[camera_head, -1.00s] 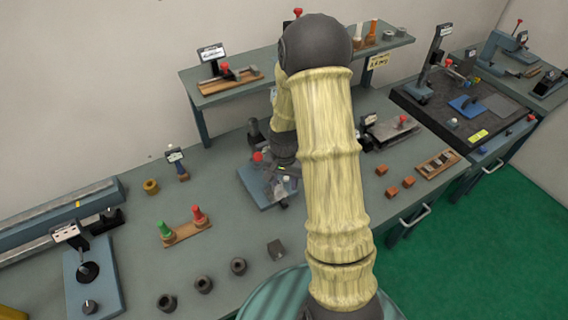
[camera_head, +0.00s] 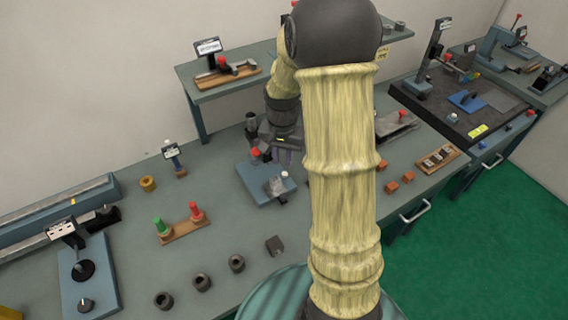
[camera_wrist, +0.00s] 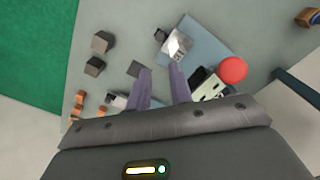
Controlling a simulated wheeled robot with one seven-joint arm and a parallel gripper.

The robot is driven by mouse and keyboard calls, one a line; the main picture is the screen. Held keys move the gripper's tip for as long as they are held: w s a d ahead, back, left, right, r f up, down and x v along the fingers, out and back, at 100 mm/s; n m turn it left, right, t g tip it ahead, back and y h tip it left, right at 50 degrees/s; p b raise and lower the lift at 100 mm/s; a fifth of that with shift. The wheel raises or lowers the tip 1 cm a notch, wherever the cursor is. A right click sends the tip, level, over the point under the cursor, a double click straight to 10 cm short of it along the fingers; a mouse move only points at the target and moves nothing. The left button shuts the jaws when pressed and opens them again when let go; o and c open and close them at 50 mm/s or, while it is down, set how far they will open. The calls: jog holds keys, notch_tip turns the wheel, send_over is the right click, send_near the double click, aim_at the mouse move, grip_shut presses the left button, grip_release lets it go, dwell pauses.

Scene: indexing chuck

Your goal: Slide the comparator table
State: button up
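I cannot read which fixture is labelled as the comparator table. A blue-based fixture (camera_head: 253,187) with a shiny metal block and a red knob stands mid-bench. In the wrist view its blue plate (camera_wrist: 205,45) and red knob (camera_wrist: 232,69) lie just beyond and right of my fingers. My gripper (camera_wrist: 160,70) has two purple fingers apart, with nothing seen between them. In the head view my gripper (camera_head: 284,152) is over the back of this fixture, partly hidden by my arm. A black slab (camera_head: 440,110) at the right carries a labelled upright stand (camera_head: 428,62) and a small blue block (camera_head: 467,102).
A raised shelf (camera_head: 235,80) stands behind. Orange blocks (camera_head: 392,188) lie right of my arm. Bench is clear between the pegs and mid-bench fixture.

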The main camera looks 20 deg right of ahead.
jog(key=s+a+r+n, duration=0.1)
jog(key=s, duration=0.1)
jog(key=s+a+r+n+t, duration=0.1)
jog(key=s+a, duration=0.1)
jog(key=s+a+r+n, duration=0.1)
jog(key=s+n, duration=0.1)
jog(key=shift+a+r, duration=0.1)
jog(key=shift+a, duration=0.3)
grip_shut()
jog(key=s+a+r+n+t, duration=0.1)
jog(key=s+a+n, duration=0.2)
jog(key=s, duration=0.3)
jog(key=shift+s+n+t, duration=0.15)
jog(key=shift+n+t, duration=0.15)
jog(key=shift+r, duration=0.1)
